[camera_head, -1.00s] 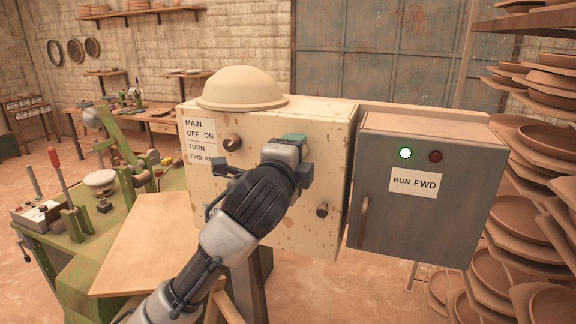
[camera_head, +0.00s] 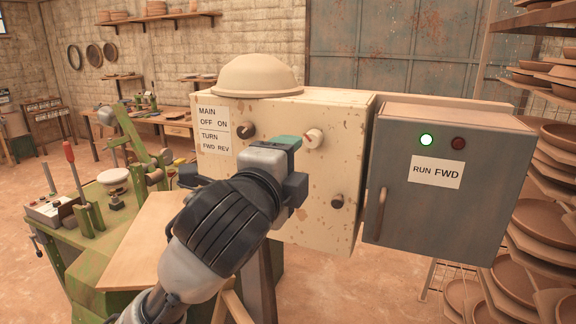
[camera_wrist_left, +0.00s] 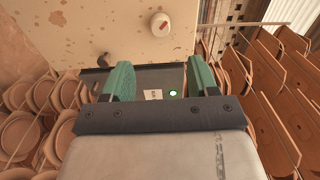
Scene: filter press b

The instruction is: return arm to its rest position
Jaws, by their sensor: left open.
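My left gripper (camera_head: 286,143) is in front of the cream control box (camera_head: 276,202), with its arm rising from the bottom of the head view. In the left wrist view its green fingers (camera_wrist_left: 160,78) are apart, with nothing between them. A pale round knob (camera_head: 313,138) on the box shows just beyond the gripper and also in the wrist view (camera_wrist_left: 160,24). A dark knob (camera_head: 245,130) sits beside the MAIN and TURN label (camera_head: 214,131). A lower dark knob (camera_head: 337,201) is at the right. My right gripper is not in view.
A grey cabinet (camera_head: 440,220) reads RUN FWD; its green lamp (camera_head: 426,140) is lit and its red lamp (camera_head: 458,143) is dark. Racks of clay dishes (camera_head: 545,185) stand at right. A green bench (camera_head: 95,250) with a wooden board (camera_head: 145,245) is at left.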

